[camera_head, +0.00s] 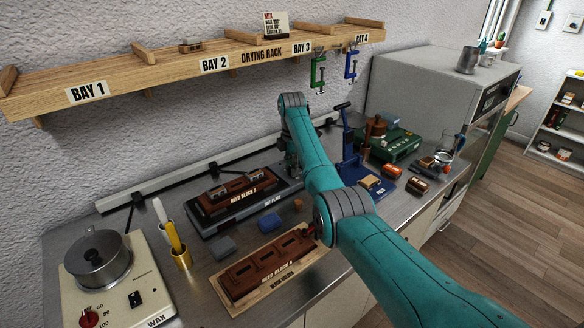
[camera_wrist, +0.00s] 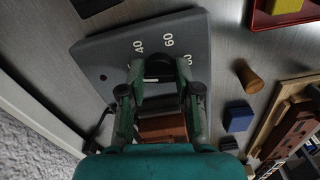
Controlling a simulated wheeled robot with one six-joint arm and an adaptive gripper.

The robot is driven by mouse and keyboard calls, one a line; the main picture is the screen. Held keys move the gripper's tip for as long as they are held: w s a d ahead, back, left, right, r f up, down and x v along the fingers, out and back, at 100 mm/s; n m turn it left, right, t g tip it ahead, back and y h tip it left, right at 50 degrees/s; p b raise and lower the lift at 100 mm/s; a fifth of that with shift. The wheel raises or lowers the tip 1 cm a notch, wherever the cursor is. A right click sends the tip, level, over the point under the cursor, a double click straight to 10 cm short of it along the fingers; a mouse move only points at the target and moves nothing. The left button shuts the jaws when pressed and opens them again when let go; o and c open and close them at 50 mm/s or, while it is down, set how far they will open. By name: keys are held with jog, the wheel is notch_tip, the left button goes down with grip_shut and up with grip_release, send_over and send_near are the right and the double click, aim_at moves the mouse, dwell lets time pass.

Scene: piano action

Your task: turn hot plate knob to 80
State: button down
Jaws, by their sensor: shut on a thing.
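The hot plate (camera_head: 207,228) is a dark grey slab on the bench, with a brown block marked 2 (camera_head: 238,190) on top. In the wrist view its grey panel (camera_wrist: 100,55) carries a dial with 40 and 60 readable; another number at the right is partly covered by a finger. The dark knob (camera_wrist: 160,66) sits between the fingers of my gripper (camera_wrist: 162,74), which is shut on it. I cannot make out where the knob's pointer stands. In the head view my arm hides the knob, and my gripper (camera_head: 291,163) shows only partly behind the arm.
A wax pot (camera_head: 97,262) with its own red knob stands at the left, beside a yellow cup (camera_head: 181,259) of tools. A wooden shelf (camera_head: 130,77) hangs above.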

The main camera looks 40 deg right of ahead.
jog(key=m, duration=0.4)
jog(key=shift+m, duration=0.3)
jog(key=m, duration=1.2)
jog(key=shift+m, duration=0.3)
jog(key=m, duration=0.4)
jog(key=shift+m, duration=0.3)
jog(key=m, duration=0.3)
jog(key=shift+m, duration=0.3)
jog(key=m, duration=0.4)
jog(key=shift+m, duration=2.1)
